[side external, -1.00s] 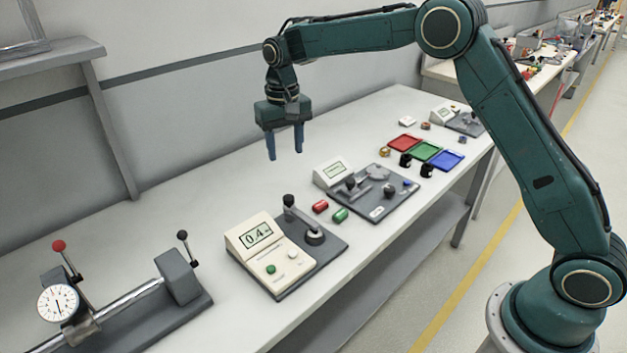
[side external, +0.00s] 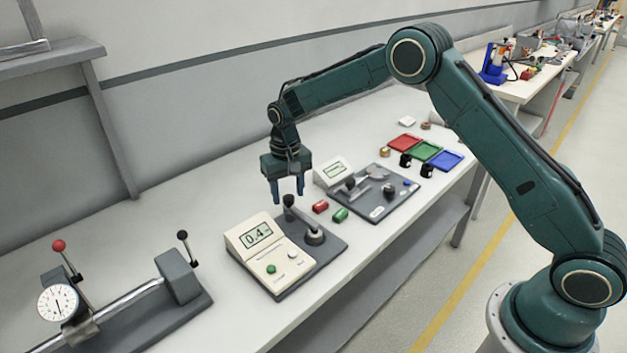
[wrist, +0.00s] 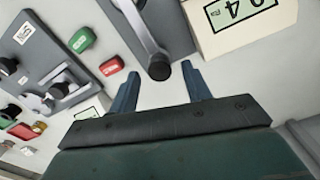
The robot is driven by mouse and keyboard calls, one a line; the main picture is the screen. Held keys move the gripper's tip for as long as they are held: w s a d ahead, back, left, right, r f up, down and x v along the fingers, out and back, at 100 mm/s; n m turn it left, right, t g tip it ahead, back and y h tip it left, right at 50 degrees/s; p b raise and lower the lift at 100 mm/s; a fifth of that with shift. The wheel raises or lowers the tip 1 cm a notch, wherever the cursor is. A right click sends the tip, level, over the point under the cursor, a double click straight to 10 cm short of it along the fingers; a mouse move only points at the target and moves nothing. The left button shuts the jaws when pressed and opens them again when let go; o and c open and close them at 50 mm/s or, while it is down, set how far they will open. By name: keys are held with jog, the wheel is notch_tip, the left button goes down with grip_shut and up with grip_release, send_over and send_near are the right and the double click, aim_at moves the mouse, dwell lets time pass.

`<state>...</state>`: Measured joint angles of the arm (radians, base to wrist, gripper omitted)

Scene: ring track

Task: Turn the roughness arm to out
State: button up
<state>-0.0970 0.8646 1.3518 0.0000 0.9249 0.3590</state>
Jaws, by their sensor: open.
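The roughness station is a dark base plate (side external: 330,243) with a cream readout box (side external: 268,262) showing 0.4. Its arm (side external: 302,223) is a grey lever running from a round pivot (side external: 314,236) to an upright black knob (side external: 289,202) at the back of the plate. My gripper (side external: 287,200) is open and points down, close above the knob in the side view. In the wrist view the knob (wrist: 188,68) shows just beyond and between the open fingertips (wrist: 163,82), with nothing held. The lever (wrist: 140,25) extends away from it there.
A red block (side external: 320,206) and a green block (side external: 341,215) lie right of the plate. A second instrument plate (side external: 378,208) stands beyond them, then red, green and blue trays (side external: 425,151). A dial gauge bench (side external: 165,318) is at the left front.

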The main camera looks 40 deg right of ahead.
jog(key=shift+f, duration=0.3)
jog(key=shift+c, duration=0.2)
grip_shut()
